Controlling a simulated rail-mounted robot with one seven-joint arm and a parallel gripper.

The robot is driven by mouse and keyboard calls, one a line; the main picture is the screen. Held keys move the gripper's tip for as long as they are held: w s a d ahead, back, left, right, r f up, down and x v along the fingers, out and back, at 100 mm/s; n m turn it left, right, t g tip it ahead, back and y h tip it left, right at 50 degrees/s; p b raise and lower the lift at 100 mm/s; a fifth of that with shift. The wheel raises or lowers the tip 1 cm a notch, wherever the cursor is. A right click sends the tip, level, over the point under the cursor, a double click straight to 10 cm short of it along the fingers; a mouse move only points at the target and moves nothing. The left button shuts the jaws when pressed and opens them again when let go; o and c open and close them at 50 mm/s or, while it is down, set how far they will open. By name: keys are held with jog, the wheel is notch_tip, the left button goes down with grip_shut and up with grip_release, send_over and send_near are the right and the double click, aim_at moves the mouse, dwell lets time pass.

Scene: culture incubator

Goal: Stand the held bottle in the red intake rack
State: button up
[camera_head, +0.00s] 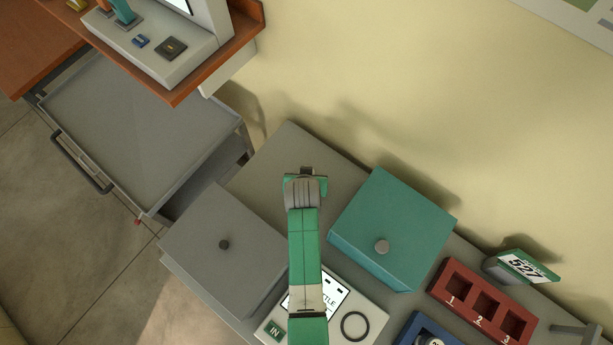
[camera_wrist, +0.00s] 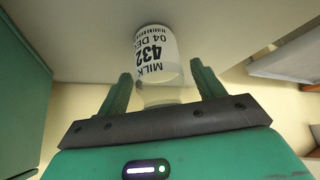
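My gripper (camera_head: 305,178) is over the bare grey bench top, left of the teal box and away from the red intake rack (camera_head: 482,304). In the wrist view, a clear bottle with a white label (camera_wrist: 157,52) reading MILK, 432, 04 DEC is in line with my gripper's two green fingers (camera_wrist: 163,82). Its neck end is between them, its labelled end points away. Narrow gaps show beside the bottle, so finger contact is unclear. The bottle is hidden in the head view. The rack's slots, marked 1, 2 and 3, look empty.
The teal box (camera_head: 392,228) with a round knob stands between my gripper and the rack. A grey box (camera_head: 222,250) is to the left. A card reading 527 (camera_head: 525,266) stands behind the rack. A blue rack (camera_head: 425,330) and a white panel (camera_head: 365,310) lie in front.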

jog(key=p+v, duration=0.2)
jog(key=v, duration=1)
jog(key=shift+r, duration=0.2)
jog(key=w+r+t, duration=0.3)
jog(key=r, duration=0.8)
jog(key=w+r+t, duration=0.2)
jog(key=r+t, duration=0.1)
jog(key=r, duration=0.8)
jog(key=w+r+t, duration=0.3)
jog(key=r, duration=0.9)
jog(key=s+r+t, duration=0.2)
jog(key=r, duration=0.6)
jog(key=s+r+n+t, duration=0.1)
jog(key=s+r+t, duration=0.2)
jog(key=r, duration=0.6)
jog(key=shift+a+r, duration=0.35)
jog(key=shift+a, duration=0.1)
jog(key=s+r+t, duration=0.1)
jog(key=s+r, duration=0.2)
jog(key=r, duration=0.1)
jog(key=s+r+t, duration=0.2)
jog(key=s+r, duration=0.1)
jog(key=r, duration=0.1)
jog(key=s+r+t, duration=0.1)
jog(key=s+r, duration=0.2)
jog(key=r, duration=0.1)
jog(key=shift+s+a+n+y, duration=0.1)
jog(key=shift+s+n+y, duration=0.1)
jog(key=shift+n+y, duration=0.15)
jog(key=shift+c, duration=0.2)
